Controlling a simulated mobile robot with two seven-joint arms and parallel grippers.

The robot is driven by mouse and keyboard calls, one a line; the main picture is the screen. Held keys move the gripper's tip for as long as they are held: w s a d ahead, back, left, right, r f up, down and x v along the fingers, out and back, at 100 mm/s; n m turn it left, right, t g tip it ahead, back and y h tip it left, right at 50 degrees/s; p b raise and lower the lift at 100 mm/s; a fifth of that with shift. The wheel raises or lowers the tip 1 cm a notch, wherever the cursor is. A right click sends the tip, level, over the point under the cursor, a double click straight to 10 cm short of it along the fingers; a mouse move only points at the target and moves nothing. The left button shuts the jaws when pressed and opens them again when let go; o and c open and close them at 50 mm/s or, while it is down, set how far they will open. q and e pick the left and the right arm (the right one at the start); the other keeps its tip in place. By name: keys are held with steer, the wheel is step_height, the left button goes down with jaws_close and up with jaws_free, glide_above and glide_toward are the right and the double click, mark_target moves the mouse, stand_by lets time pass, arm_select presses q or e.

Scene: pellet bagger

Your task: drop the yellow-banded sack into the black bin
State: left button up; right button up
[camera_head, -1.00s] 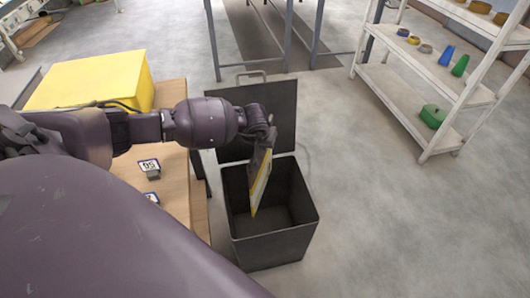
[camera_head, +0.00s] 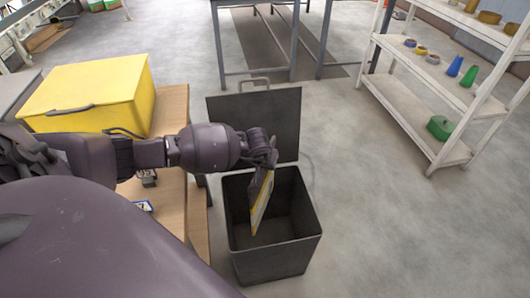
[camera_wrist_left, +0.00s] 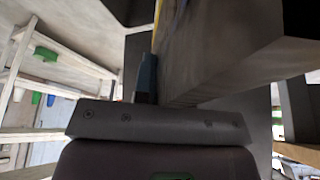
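The yellow-banded sack (camera_head: 261,205) is a thin pale and yellow shape hanging steeply tilted from my left gripper (camera_head: 268,168). My left gripper is shut on its upper end, and the sack's lower end hangs within the mouth of the black bin (camera_head: 272,262). The bin's lid (camera_head: 262,118) stands open behind it. In the left wrist view, the sack (camera_wrist_left: 215,60) shows large and greyish beside a gripper finger (camera_wrist_left: 146,78). I cannot tell whether the sack touches the bin. My right gripper is not in view.
A wooden table (camera_head: 175,105) with a yellow box (camera_head: 90,95) stands left of the bin, with small labelled items partly hidden by my arm. A white shelf (camera_head: 425,110) with coloured parts stands at the right. The floor right of the bin is clear.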

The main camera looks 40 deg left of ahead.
arm_select(q)
steer(key=o, duration=0.5)
steer(key=shift+s+r, duration=0.1)
steer(key=shift+r, duration=0.4)
steer(key=p+v, duration=0.2)
steer(key=v, duration=0.6)
steer(key=shift+r, duration=0.2)
steer(key=shift+p+v, duration=0.35)
steer(key=shift+v, duration=0.4)
steer(key=shift+s+f, duration=0.15)
steer(key=shift+s, duration=0.05)
